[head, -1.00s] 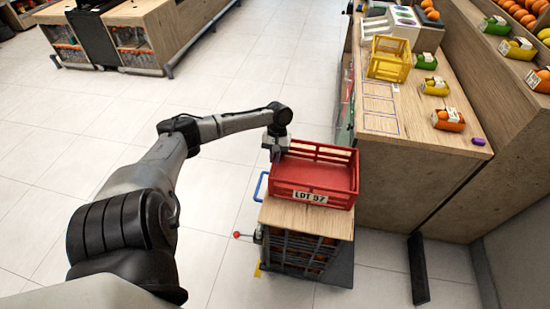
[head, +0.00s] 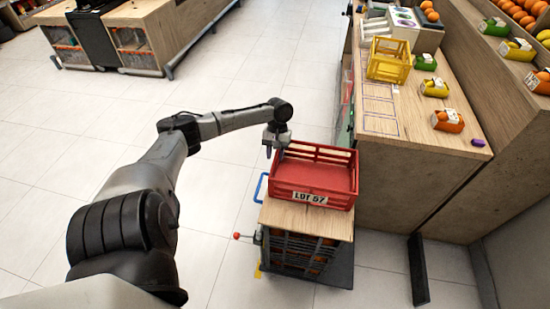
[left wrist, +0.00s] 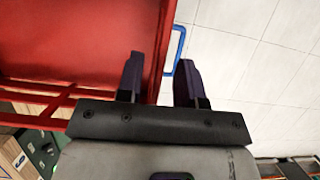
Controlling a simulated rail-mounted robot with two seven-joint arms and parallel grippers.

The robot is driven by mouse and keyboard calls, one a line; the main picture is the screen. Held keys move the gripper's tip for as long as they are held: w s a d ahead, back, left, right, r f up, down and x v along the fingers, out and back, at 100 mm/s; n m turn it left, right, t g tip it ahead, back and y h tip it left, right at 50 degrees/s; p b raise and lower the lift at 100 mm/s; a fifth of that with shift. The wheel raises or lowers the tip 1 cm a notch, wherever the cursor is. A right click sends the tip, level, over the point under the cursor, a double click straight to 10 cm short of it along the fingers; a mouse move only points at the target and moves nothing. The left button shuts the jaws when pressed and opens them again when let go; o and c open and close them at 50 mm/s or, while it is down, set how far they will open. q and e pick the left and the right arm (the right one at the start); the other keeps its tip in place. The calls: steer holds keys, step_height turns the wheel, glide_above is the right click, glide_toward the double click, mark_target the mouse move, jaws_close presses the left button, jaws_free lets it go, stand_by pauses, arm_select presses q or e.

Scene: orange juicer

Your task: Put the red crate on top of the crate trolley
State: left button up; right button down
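The red crate (head: 325,178), with a white "LOT 57" label, is empty and looks upright on the wooden top (head: 290,215) of the crate trolley (head: 300,250). It covers the far part of that top, and a bare strip shows in front. My left gripper (head: 275,151) is at the crate's left wall, near the far corner. In the left wrist view, the fingers (left wrist: 160,78) are open, one on each side of the red crate's rim (left wrist: 165,45), with a gap to it. My right gripper is not in view.
A wooden counter (head: 410,170) stands close to the right of the trolley, with a yellow crate (head: 388,60) and fruit punnets (head: 447,120) on it. The trolley has a blue handle (head: 260,187) and a red-knobbed lever (head: 237,236) at its left. The tiled floor (head: 225,85) at left is clear.

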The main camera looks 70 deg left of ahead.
arm_select(q)
steer(key=p+v, duration=0.1)
steer(key=v, duration=0.9)
steer(key=shift+a+r, duration=0.1)
steer(key=shift+a, duration=0.05)
stand_by(0.3)
